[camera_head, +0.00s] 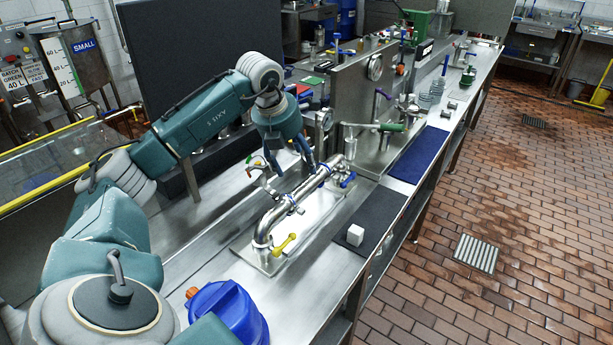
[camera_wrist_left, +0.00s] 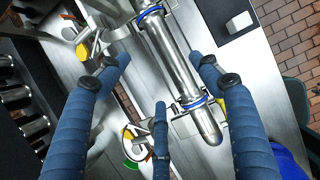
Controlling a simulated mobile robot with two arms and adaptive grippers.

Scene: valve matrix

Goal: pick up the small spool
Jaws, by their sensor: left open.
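A straight, shiny steel pipe piece (camera_head: 309,185), which seems to be the small spool, sits in a pipe run between two blue-ringed joints. It also shows in the left wrist view (camera_wrist_left: 172,57), running down the middle. My left gripper (camera_head: 298,168) is above the pipe run near its far end. In the left wrist view its blue fingers (camera_wrist_left: 164,72) are spread apart, open and empty, on both sides of the pipe. I cannot tell whether any finger touches it. My right gripper is not in view.
A yellow-handled valve (camera_head: 285,244) is at the near elbow. A white block (camera_head: 354,235) lies on a dark mat (camera_head: 375,218) right of the pipe. A blue jug (camera_head: 228,308) stands at the near bench end. A steel panel with a gauge (camera_head: 375,68) rises behind.

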